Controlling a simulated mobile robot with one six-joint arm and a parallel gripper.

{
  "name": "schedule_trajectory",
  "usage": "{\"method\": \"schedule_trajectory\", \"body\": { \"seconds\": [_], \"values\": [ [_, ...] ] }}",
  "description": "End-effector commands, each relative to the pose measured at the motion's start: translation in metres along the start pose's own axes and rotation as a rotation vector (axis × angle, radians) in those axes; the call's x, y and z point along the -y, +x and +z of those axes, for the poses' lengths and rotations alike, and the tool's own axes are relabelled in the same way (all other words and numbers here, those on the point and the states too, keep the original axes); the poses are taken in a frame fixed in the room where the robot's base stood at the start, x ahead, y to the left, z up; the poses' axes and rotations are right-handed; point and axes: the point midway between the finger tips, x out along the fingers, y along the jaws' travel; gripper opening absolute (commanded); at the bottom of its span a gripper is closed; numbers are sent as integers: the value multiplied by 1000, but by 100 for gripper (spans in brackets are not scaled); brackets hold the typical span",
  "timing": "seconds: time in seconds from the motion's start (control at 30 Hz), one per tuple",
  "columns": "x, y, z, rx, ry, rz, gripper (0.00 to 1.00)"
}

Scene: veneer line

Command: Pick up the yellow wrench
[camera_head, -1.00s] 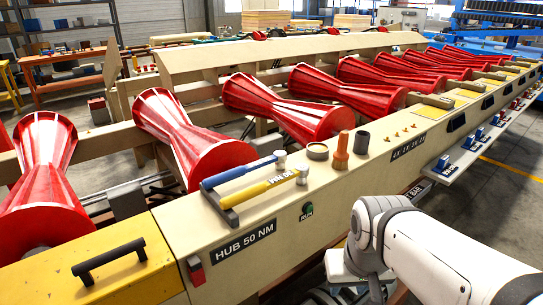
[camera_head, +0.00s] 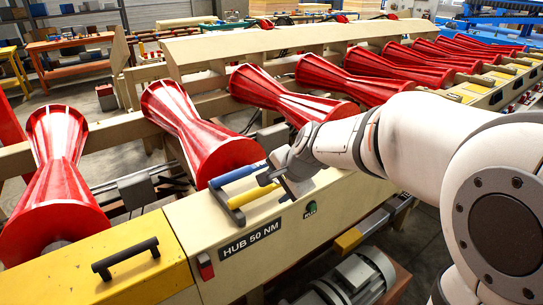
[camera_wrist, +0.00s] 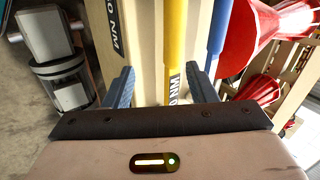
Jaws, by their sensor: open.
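The yellow wrench (camera_head: 250,196) lies on the cream beam beside the blue-handled wrench (camera_head: 240,174), with a dark rack piece under their handle ends. My gripper (camera_head: 284,180) is over the head end of the yellow wrench and hides that end in the head view. In the wrist view my gripper (camera_wrist: 160,70) is open, with its two blue-grey fingers apart. The yellow wrench (camera_wrist: 174,40) runs between the fingers, closer to the right one. The right finger lines up with the gap between the yellow wrench and the blue wrench (camera_wrist: 216,35). I cannot tell the fingers' height above the beam.
Red ribbed rollers (camera_head: 200,130) stand in a row behind the beam (camera_head: 185,215). A yellow cover with a black handle (camera_head: 125,258) is at the front left. A grey motor (camera_head: 355,275) sits below the beam. My arm hides the beam's right part.

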Motion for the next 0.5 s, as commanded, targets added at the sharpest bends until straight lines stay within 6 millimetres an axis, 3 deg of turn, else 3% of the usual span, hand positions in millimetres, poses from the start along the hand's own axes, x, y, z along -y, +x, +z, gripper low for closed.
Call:
{"method": "schedule_trajectory", "body": {
  "seconds": [0.1, 0.5],
  "values": [
    [16, 10, -1, 2, 73, -23, 51],
    [17, 58, -8, 0, 87, -25, 51]
  ]
}}
